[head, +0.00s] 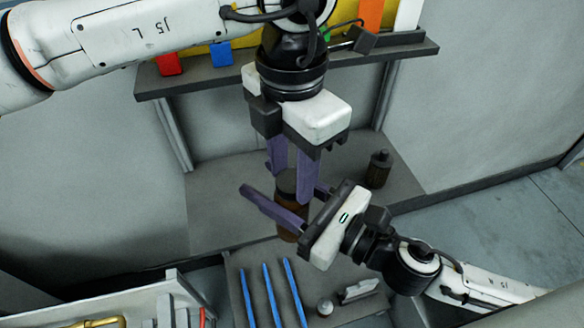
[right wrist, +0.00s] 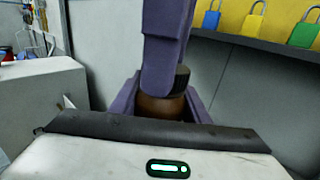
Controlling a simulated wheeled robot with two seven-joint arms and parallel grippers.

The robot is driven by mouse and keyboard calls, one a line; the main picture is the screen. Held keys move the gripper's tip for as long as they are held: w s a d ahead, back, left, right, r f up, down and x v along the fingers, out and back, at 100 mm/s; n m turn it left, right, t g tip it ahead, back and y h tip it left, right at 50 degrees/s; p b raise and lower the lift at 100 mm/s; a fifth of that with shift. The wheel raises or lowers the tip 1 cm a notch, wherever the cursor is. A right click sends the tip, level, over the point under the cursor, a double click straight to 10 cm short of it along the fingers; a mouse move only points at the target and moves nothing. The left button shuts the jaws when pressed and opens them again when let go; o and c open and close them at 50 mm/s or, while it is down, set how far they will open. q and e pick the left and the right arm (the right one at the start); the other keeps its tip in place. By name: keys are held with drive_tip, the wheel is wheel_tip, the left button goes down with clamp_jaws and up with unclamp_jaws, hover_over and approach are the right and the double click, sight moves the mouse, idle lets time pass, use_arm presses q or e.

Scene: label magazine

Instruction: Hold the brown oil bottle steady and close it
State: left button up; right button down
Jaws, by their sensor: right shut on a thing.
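The brown oil bottle (head: 290,222) stands upright in the middle of the head view, with a dark cap (head: 286,182) at its top. My right gripper (head: 290,208) comes in from the right and is shut on the bottle's body, one purple finger on either side. My left gripper (head: 291,182) points down from above, its purple fingers apart around the cap; I cannot tell whether they touch it. In the right wrist view the brown bottle (right wrist: 160,106) and cap (right wrist: 182,78) are partly hidden by a left finger.
A small dark bottle (head: 379,170) stands on the bench to the right. Several blue rods (head: 268,292) lie in front. Behind is a shelf (head: 190,80) with coloured padlocks, close to my left arm. A white container (head: 150,300) is at lower left.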

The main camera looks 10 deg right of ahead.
use_arm(q)
drive_tip(key=o, duration=0.4)
drive_tip(key=shift+o, duration=0.2)
wheel_tip(320, 180, up, 12)
idle(0.7)
